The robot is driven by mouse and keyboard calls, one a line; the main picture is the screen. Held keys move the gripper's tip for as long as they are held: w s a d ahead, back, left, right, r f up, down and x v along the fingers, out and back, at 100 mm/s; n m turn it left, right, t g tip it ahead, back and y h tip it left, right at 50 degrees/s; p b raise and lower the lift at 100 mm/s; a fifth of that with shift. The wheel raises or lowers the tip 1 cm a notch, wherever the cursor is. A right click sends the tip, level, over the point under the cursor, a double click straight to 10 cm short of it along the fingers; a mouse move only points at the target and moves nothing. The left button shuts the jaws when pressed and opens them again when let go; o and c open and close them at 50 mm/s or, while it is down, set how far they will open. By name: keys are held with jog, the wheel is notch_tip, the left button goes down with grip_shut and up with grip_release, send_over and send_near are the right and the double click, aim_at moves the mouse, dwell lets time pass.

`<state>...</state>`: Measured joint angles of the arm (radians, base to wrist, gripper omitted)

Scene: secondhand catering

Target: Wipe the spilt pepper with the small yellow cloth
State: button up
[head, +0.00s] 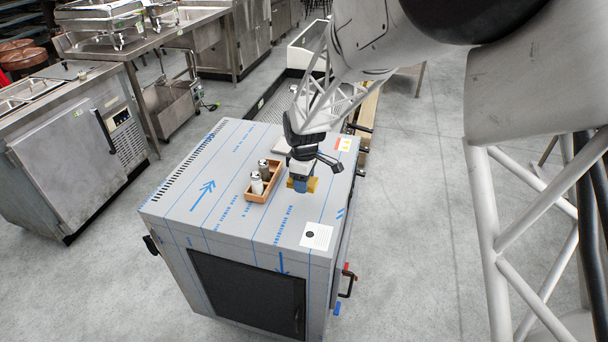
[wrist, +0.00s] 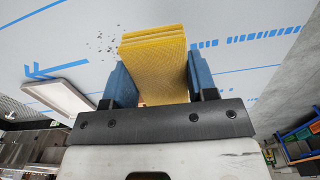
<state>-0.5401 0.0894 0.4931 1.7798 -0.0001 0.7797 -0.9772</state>
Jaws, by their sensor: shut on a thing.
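My gripper (head: 301,184) is over the top of the steel cabinet (head: 222,215), near its right side. In the wrist view its blue fingers (wrist: 161,76) are shut on the small yellow cloth (wrist: 156,50), which looks folded into a thick pad. The cloth (head: 312,185) shows only partly in the head view, behind the fingers. The spilt pepper (wrist: 103,42) is a patch of dark specks on the cabinet top, just left of the cloth's far end in the wrist view. I cannot make the pepper out in the head view. Whether the cloth touches the top is unclear.
A wooden caddy (head: 252,197) with two shakers (head: 260,178) stands left of my gripper. A shallow white-rimmed tray (wrist: 88,93) lies on the top in the wrist view. A white label (head: 316,236) is near the front right corner. The front left of the top is clear.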

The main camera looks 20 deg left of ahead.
aim_at(304, 199)
notch_tip(304, 199, down, 5)
jog(key=shift+f, duration=0.1)
jog(key=shift+w+r, duration=0.15)
jog(key=shift+w, duration=0.75)
jog(key=shift+w+r, duration=0.15)
jog(key=shift+w, duration=0.75)
jog(key=shift+c, duration=0.3)
jog(key=shift+w+f, duration=0.15)
jog(key=shift+w, duration=2.1)
jog(key=shift+w+f, duration=0.25)
jog(key=shift+w, duration=0.65)
jog(key=shift+w+r, duration=0.2)
jog(key=shift+w, duration=0.15)
jog(key=shift+s+f, duration=0.3)
jog(key=shift+s, duration=0.35)
jog(key=shift+s+r, duration=0.15)
jog(key=shift+s, duration=1.65)
jog(key=shift+s+r, duration=0.15)
jog(key=shift+s, duration=1.6)
jog(key=shift+s+f, duration=0.2)
jog(key=shift+s, duration=0.85)
jog(key=shift+r, duration=4)
